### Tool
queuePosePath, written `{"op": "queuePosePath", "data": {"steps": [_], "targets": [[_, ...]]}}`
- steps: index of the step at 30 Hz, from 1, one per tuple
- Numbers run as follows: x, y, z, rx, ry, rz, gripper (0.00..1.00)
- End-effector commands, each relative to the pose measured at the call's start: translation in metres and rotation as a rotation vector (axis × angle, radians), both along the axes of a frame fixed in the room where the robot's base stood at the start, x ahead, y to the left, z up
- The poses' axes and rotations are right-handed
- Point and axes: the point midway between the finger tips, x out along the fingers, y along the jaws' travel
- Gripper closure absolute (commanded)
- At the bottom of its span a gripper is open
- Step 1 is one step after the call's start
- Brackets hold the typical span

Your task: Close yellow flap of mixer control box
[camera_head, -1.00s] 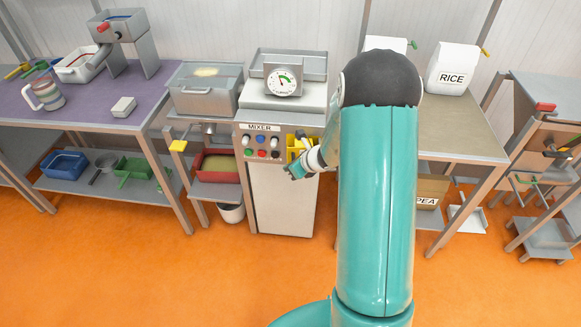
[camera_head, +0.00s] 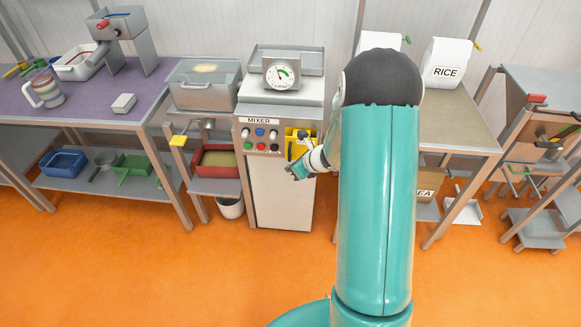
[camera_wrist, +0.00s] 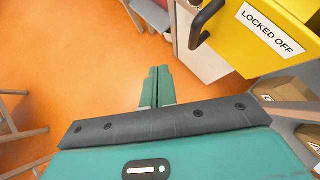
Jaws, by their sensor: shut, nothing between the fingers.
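The mixer control box (camera_head: 240,133) is on the front of the mixer, with several coloured buttons and a MIXER label. Its yellow flap (camera_head: 290,134) is at the right of this panel, partly hidden by my arm. In the wrist view the yellow flap (camera_wrist: 232,45) is large at the upper right, with a LOCKED OFF label and a black handle (camera_wrist: 205,22). My gripper (camera_wrist: 157,72) is shut and empty, left of the handle and apart from it in the picture. In the head view my gripper (camera_head: 293,173) is in front of the mixer, below the flap.
The mixer's pale lower body (camera_head: 280,195) is behind my gripper. A red bin (camera_head: 215,172) and a grey container (camera_head: 205,95) stand to the left. A table with a RICE bag (camera_head: 447,65) is to the right. Orange floor in front is open.

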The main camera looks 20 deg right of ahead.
Motion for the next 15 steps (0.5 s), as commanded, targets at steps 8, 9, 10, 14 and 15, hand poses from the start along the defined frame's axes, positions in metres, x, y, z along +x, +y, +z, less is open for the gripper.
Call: {"op": "queuePosePath", "data": {"steps": [8, 9, 10, 14, 15], "targets": [[-0.029, 0.004, 0.036, -0.002, -0.003, 0.0, 1.0], [-0.034, 0.004, 0.041, -0.001, -0.003, -0.001, 1.0], [-0.038, 0.005, 0.045, -0.001, -0.003, -0.001, 1.0], [-0.051, 0.007, 0.059, -0.001, -0.003, -0.001, 1.0], [-0.055, 0.008, 0.063, -0.001, -0.002, 0.0, 1.0]]}}
